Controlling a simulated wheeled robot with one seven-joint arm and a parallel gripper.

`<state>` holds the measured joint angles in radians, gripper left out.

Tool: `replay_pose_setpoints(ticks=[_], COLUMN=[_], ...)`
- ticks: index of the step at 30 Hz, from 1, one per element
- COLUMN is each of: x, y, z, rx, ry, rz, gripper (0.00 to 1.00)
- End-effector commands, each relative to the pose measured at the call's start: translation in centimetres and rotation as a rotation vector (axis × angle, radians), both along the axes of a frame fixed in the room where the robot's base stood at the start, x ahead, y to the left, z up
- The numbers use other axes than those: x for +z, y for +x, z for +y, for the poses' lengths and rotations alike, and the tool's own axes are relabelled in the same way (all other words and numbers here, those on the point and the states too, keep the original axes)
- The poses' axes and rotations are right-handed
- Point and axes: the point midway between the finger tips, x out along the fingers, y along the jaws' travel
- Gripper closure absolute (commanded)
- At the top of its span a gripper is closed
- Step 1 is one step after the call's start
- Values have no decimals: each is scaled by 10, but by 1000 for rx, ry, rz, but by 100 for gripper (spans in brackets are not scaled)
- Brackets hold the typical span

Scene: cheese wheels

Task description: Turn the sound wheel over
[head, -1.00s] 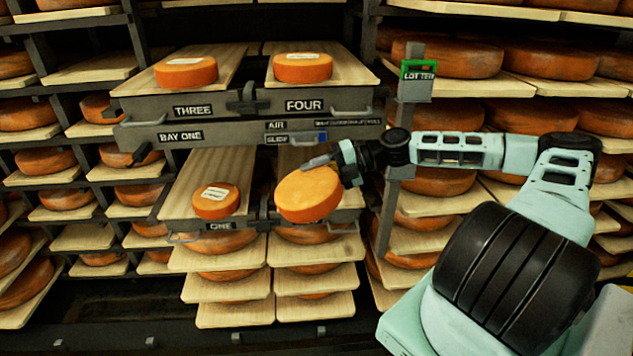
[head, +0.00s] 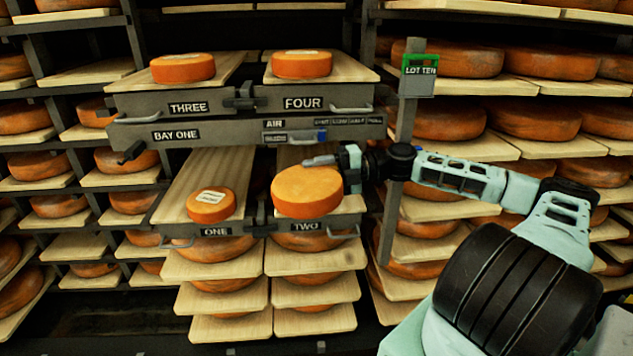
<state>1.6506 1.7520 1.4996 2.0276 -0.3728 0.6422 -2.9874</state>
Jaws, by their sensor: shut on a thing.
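An orange cheese wheel (head: 307,193) is at the front of the board marked TWO, its plain face up with no paper label showing. My gripper (head: 325,161) is shut on this wheel at its upper right edge, with one grey finger lying over the top face. The other finger is hidden. The wheel looks almost level; I cannot tell whether it rests on the board or is just above it. A labelled wheel (head: 211,206) lies on board ONE to the left. Labelled wheels sit on board THREE (head: 183,68) and board FOUR (head: 302,64) above.
The grey shelf front marked BAY ONE (head: 230,138) runs close above my gripper. A post with a green LOT TEN sign (head: 419,75) stands right of the boards, behind my arm. Racks full of wheels (head: 455,58) fill both sides.

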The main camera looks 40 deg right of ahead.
Motion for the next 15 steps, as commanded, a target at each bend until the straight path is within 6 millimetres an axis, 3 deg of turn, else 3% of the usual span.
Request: replay_pose_setpoints(ticks=[15], x=[-2], y=[-1], z=[-1], rx=[-1], ry=[77], rz=[-46], gripper=[100])
